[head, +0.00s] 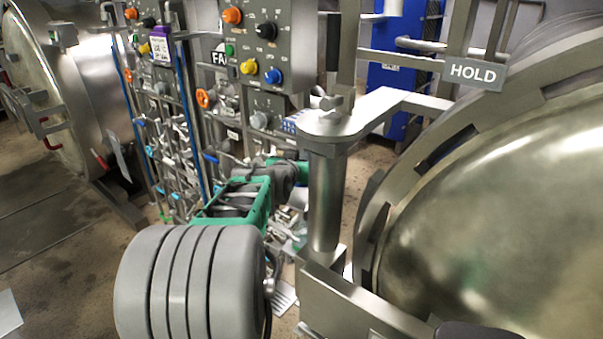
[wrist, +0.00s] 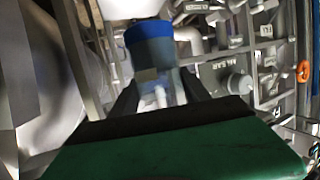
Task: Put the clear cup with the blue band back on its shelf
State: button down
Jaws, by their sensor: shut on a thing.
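The clear cup with the blue band (wrist: 151,44) is in the upper middle of the wrist view. Its body below the band looks grey and see-through, with a small tan patch low on it. My gripper (wrist: 158,82) is shut on the cup, with one dark finger on each side of its lower part. I cannot make out the cup in the head view, where my grey and green arm reaches in among the pipework. I cannot tell which surface is the cup's shelf.
A steel post with a bracket (head: 325,190) stands right of my arm, close to it. The big round autoclave door (head: 490,180) fills the right side, under a HOLD sign (head: 473,73). A control panel (head: 250,60) and valve-covered pipes (head: 170,130) stand behind. Floor is open at left.

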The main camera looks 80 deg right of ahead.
notch_tip(320, 180, down, 4)
jog(key=shift+r, duration=0.15)
jog(key=shift+s+d+f+p, duration=0.1)
jog(key=shift+d+f+p, duration=0.05)
jog(key=shift+f+p, duration=0.25)
jog(key=c, duration=0.8)
grip_release()
jog(key=shift+f, duration=0.15)
